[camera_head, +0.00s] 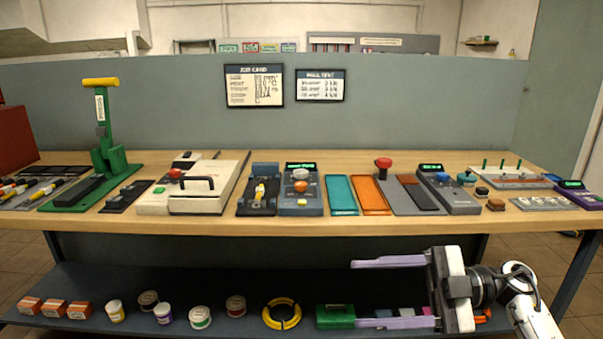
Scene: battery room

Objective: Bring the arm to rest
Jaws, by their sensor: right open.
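My right gripper (391,293) shows at the lower right, in front of the bench and below its top. Its two pale purple fingers point left and are spread wide apart with nothing between them. The white arm (533,316) behind it comes in from the lower right. The lower finger overlaps the view of the lower shelf and hides part of what lies there. My left gripper is not in view.
The wooden bench top (330,222) carries a green press (104,150), a white machine (205,190), teal (341,194) and orange (369,194) trays and several devices. The lower shelf (215,285) holds tubs, a yellow ring (281,328) and a green box (335,316).

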